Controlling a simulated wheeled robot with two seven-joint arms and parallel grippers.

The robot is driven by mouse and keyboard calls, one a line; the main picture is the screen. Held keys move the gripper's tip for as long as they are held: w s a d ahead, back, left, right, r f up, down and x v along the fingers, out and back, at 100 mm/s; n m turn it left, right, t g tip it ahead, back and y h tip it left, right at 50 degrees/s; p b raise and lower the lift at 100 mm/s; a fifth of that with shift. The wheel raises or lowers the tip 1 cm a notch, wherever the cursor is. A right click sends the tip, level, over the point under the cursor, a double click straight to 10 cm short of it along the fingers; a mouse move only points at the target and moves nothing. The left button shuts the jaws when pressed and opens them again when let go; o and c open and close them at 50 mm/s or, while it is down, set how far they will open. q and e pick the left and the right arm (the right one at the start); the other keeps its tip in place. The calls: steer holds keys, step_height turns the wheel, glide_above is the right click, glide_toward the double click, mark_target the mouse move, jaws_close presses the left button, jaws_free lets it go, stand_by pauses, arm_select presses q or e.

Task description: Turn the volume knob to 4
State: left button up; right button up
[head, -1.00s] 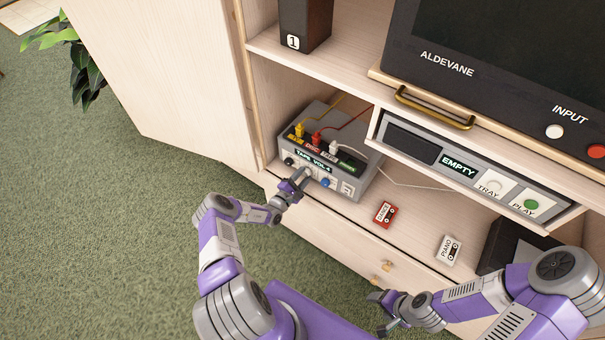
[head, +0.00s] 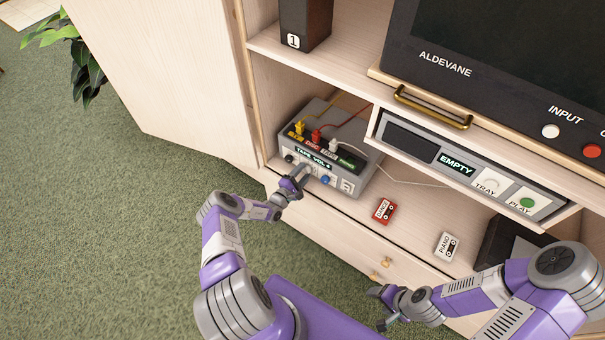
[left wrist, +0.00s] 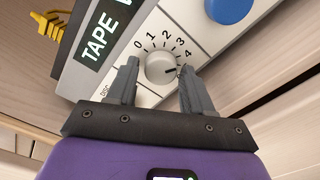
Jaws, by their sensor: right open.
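The volume knob (left wrist: 160,66) is a round grey dial on the light front of the amplifier box (head: 352,178). Its scale runs 0 to 4, and its dark mark points right, towards the 4. The small display (head: 313,158) appears to read TAPE VOL 4. My left gripper (head: 301,172) is at the box front. In the left wrist view its fingers (left wrist: 158,68) stand apart, one on each side of the knob; a gap shows on the left, and the right tip is very close to the knob. My right gripper (head: 379,308) is open and empty, low in front of the cabinet.
A blue button (left wrist: 228,8) sits beside the knob. Yellow, red and white plugs (head: 317,136) stand on top of the box. A red cassette (head: 384,211) and a white PIANO cassette (head: 446,246) lie on the shelf. The tape deck (head: 410,143) overhangs at right.

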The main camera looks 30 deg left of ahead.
arm_select(q)
steer(key=shift+o, duration=0.9)
steer(key=s+p, duration=0.2)
steer(key=s, duration=0.5)
steer(key=shift+s+a, duration=0.25)
steer(key=shift+a, duration=0.05)
